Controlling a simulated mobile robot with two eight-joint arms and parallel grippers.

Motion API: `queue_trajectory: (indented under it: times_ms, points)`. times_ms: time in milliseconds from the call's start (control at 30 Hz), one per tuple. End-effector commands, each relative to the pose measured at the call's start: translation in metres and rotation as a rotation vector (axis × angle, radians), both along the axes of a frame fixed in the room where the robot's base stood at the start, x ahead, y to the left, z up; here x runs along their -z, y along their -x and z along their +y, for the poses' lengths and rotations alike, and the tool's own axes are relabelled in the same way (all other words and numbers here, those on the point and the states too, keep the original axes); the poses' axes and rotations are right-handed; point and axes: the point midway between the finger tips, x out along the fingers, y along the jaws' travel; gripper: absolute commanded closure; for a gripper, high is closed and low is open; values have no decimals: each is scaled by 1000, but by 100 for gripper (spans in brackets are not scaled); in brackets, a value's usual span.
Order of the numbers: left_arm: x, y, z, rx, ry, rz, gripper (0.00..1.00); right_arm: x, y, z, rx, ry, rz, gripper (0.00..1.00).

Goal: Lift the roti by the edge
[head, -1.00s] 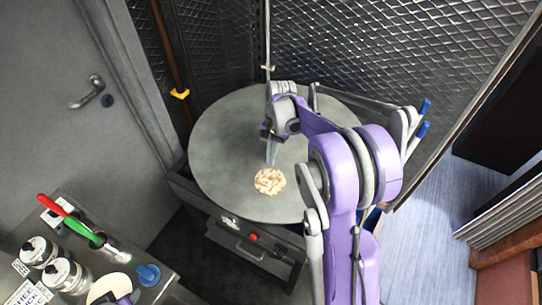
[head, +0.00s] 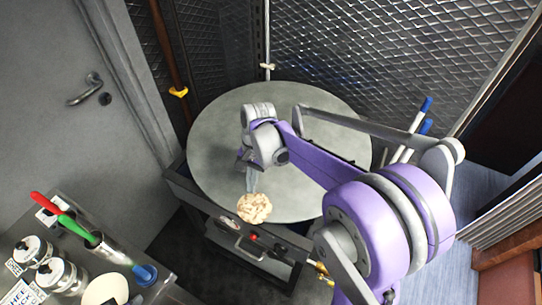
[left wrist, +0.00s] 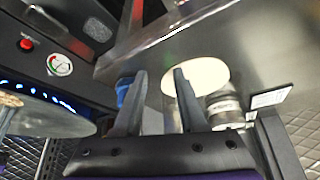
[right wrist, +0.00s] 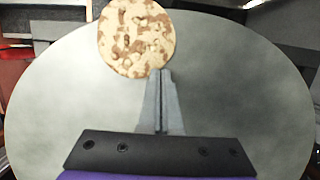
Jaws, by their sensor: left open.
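The roti (head: 254,207), a round, pale, brown-spotted bread, lies at the front rim of the grey round griddle (head: 310,185), partly over the edge. In the right wrist view the roti (right wrist: 137,38) is just past the fingertips. My right gripper (head: 251,190) is shut, its fingers together (right wrist: 164,75), with the tips at the roti's edge on the griddle side; I see no bread between them. My left gripper (left wrist: 153,75) is open and empty, over the side counter. The griddle's edge (left wrist: 45,120) and part of the roti (left wrist: 9,98) show at left there.
Mesh walls stand behind.

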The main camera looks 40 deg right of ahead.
Motion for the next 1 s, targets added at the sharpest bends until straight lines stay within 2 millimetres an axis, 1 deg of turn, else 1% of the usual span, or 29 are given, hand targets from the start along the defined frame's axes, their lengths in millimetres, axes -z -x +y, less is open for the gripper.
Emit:
queue_trajectory:
  times_ms: [333, 433, 567, 800, 900, 1000]
  points:
    - [0, 0, 0, 0, 0, 0, 60, 0, 0, 0, 0, -1, 0, 100]
    - [-1, 0, 0, 0, 0, -1, 60, -6, -1, -1, 1, 0, -1, 100]
    - [-3, -1, 0, 0, 0, -2, 60, -26, -3, -6, 2, -1, -1, 100]
    - [-7, -3, 0, 0, 0, -5, 60, -74, -8, -16, 1, 0, -1, 100]
    - [-8, -3, 0, 0, 0, -5, 60, -89, -10, -19, 2, 0, 0, 100]
    - [-8, -3, 0, 0, 0, -6, 60, -99, -11, -22, 2, 0, 0, 100]
